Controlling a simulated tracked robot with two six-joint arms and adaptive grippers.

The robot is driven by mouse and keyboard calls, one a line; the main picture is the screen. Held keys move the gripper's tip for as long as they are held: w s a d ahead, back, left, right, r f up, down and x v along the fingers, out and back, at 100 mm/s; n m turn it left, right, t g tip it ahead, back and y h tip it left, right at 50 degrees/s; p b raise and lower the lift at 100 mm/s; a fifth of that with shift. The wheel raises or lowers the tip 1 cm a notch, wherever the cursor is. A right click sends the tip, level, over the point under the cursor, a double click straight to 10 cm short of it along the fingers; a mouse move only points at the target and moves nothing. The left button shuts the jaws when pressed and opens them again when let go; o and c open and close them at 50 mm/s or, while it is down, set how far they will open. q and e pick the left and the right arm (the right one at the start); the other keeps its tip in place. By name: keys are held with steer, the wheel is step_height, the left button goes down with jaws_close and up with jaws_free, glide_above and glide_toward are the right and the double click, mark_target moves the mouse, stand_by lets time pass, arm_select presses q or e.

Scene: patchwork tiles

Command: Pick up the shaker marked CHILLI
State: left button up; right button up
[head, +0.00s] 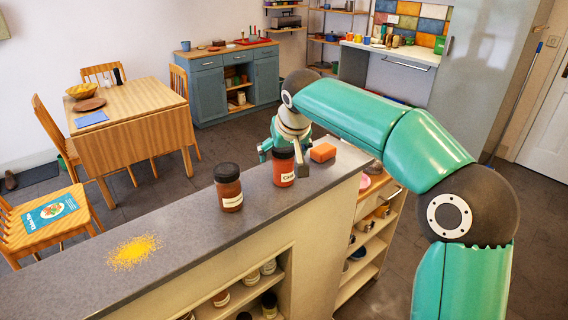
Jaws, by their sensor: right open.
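The shaker marked with a label that begins "CHI" (284,172) stands upright on the grey counter (190,217). It is red with a black lid, and part of its label is hidden. My right gripper (281,156) is open at this shaker. One finger shows to the left of the lid and the other to its right, in front of the label's edge. I cannot tell whether the fingers touch it. A second red-brown shaker (229,190) with a black lid stands upright to the left, its label too small to read. My left gripper is not in view.
Yellow powder (135,252) is spilled at the counter's left part. Open shelves below the counter hold several jars. A wooden table (140,100) and chairs stand beyond.

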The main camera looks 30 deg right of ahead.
steer(key=x, duration=0.2)
steer(key=shift+w+f, duration=0.2)
steer(key=c, duration=1.4)
steer(key=shift+r, duration=0.1)
steer(key=shift+c, duration=0.2)
